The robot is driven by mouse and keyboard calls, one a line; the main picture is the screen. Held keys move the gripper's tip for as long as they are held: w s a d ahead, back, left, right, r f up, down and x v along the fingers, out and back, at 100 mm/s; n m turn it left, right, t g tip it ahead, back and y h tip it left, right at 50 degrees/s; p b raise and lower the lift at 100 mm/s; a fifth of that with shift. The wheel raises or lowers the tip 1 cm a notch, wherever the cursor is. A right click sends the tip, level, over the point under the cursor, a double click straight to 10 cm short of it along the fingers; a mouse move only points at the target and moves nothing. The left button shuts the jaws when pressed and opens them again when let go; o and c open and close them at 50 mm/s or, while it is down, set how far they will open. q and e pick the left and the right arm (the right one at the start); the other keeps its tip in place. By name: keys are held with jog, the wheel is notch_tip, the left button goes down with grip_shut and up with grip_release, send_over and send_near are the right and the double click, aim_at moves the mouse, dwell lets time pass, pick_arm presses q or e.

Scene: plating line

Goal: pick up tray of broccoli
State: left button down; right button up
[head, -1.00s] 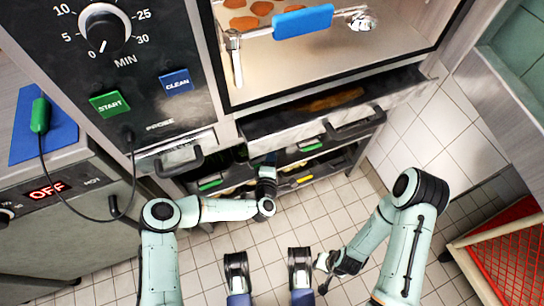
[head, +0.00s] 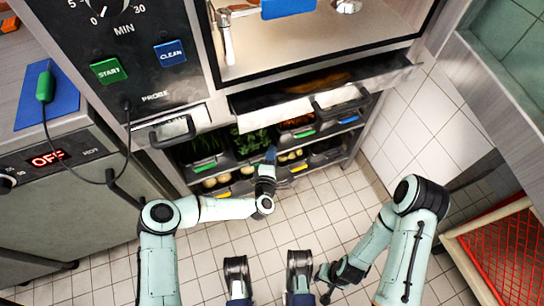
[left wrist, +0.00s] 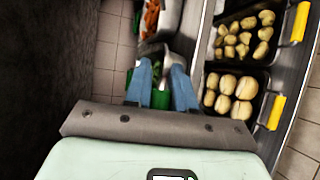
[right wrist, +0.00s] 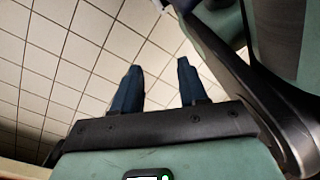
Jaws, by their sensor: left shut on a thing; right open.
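The tray of broccoli (head: 250,138) is in the upper row of trays in the rack below the oven, with dark green florets showing. My left gripper (head: 270,155) is at its front edge. In the left wrist view my left fingers (left wrist: 161,88) are shut on a green handle (left wrist: 160,99), which appears to belong to this tray; the head view hides the grip. My right gripper (head: 326,284) is open and empty, low over the floor. Its two fingers stand apart in the right wrist view (right wrist: 162,88).
A tray of green beans (head: 203,146) is left of the broccoli and a tray of carrots (head: 297,122) right of it. Potato trays (left wrist: 240,35) with yellow handles lie below. An open drawer (head: 300,108) overhangs the rack. A red crate (head: 505,255) stands at right.

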pick_arm(q)
jog(key=c, duration=0.9)
grip_release()
jog(key=shift+o, duration=0.2)
jog(key=p+v, duration=0.4)
jog(key=v, duration=0.9)
jog(key=shift+s, duration=0.15)
pick_arm(e)
jog(key=w+a+r+t, duration=0.1)
jog(key=w+r+t, duration=0.2)
jog(key=w+r, duration=0.3)
jog(key=w, duration=0.2)
jog(key=shift+w+r+n, duration=0.25)
jog(key=shift+w+n, duration=0.05)
pick_arm(q)
jog(key=shift+a, duration=0.1)
jog(key=shift+c, duration=0.3)
pick_arm(e)
jog(key=shift+a, duration=0.1)
